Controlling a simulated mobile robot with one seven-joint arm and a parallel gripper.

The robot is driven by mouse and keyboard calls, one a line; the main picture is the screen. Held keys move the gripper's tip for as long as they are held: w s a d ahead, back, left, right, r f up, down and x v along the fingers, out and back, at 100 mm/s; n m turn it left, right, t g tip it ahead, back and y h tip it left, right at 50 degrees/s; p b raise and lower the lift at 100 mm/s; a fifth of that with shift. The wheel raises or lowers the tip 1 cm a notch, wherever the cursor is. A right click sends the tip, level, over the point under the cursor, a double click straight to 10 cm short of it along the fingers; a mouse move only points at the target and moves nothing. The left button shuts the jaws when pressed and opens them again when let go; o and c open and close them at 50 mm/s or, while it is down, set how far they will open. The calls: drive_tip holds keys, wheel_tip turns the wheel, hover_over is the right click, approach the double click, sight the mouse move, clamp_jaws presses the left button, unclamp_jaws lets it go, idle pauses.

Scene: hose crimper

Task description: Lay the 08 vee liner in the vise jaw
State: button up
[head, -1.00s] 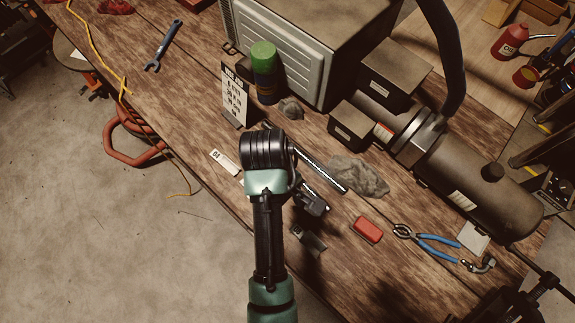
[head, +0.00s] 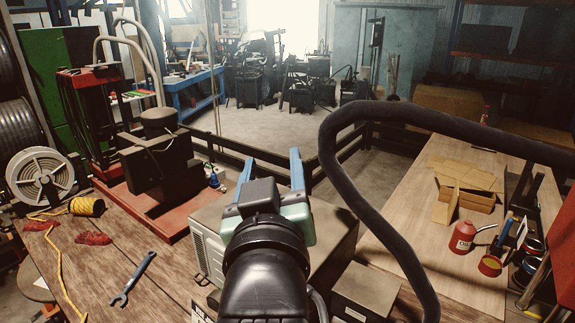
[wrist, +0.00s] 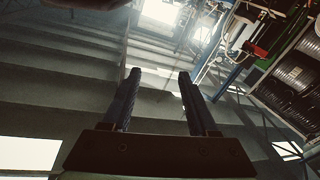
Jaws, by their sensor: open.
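My gripper (head: 272,157) is raised in front of the head camera, with its two blue fingers pointing up and away, spread apart. In the wrist view my gripper (wrist: 159,73) is open, with nothing between the fingers; it faces the ceiling and upper walls. No 08 vee liner and no vise jaw can be made out in either current view. My arm hides part of the bench directly below.
A wooden workbench (head: 110,275) carries a wrench (head: 133,278), a yellow cord spool (head: 87,206) and a red-based machine (head: 157,160). A grey cabinet (head: 335,232) and thick black hose (head: 345,185) are close to my arm. A red oil can (head: 463,236) stands right.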

drive_tip(key=s+d+r+m+t, duration=0.1)
drive_tip(key=s+r+t, duration=0.3)
drive_tip(key=r, duration=0.6)
drive_tip(key=s+r+m+t, duration=0.2)
drive_tip(key=s+r+t, duration=0.2)
drive_tip(key=s+r, duration=0.5)
drive_tip(key=shift+d+r+t, duration=0.3)
drive_tip(key=shift+d+r, duration=0.1)
drive_tip(key=shift+r, duration=0.45)
